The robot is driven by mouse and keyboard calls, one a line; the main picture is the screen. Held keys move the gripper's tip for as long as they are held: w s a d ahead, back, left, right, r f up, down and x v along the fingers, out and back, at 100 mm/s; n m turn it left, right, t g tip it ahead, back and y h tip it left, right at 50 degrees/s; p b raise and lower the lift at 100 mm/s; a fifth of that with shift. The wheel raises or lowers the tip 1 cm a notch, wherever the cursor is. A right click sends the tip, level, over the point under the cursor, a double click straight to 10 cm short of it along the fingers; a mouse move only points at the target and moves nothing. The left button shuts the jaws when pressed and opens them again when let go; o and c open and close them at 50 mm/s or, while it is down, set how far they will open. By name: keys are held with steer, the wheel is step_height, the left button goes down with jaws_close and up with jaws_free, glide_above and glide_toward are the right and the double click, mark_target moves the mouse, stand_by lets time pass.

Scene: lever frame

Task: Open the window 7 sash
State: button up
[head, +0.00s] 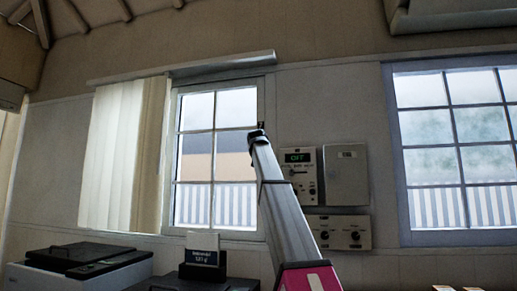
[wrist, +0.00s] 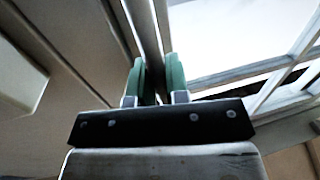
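The window sash (head: 217,150) has a white frame and several panes and stands left of centre in the head view. It looks shut in its frame. My gripper (head: 258,133) is at the right edge of this window, at about mid height. In the wrist view, the two green fingertips of my gripper (wrist: 159,75) stand a small gap apart, with the grey upright of the window frame (wrist: 147,28) running up behind or between them. I cannot tell whether the fingers grip anything. No window handle can be made out clearly; my fingers may hide it.
Right of my arm are a control panel (head: 299,170) reading OFF, a grey wall box (head: 346,175) and a lower panel with knobs (head: 338,232). A pale blind (head: 122,155) hangs at left. A printer-like machine (head: 80,268) and a small sign (head: 202,250) stand below the window.

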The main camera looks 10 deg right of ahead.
steer(key=shift+a, duration=0.15)
jaws_close()
glide_toward(195, 151)
steer(key=w, duration=0.4)
steer(key=shift+w+d+f, duration=0.15)
steer(key=shift+w+d, duration=0.25)
steer(key=o, duration=0.7)
jaws_free()
steer(key=shift+o, duration=0.2)
steer(key=shift+s, duration=0.1)
steer(key=s+a, duration=0.2)
steer(key=s, duration=0.8)
steer(key=shift+s, duration=0.25)
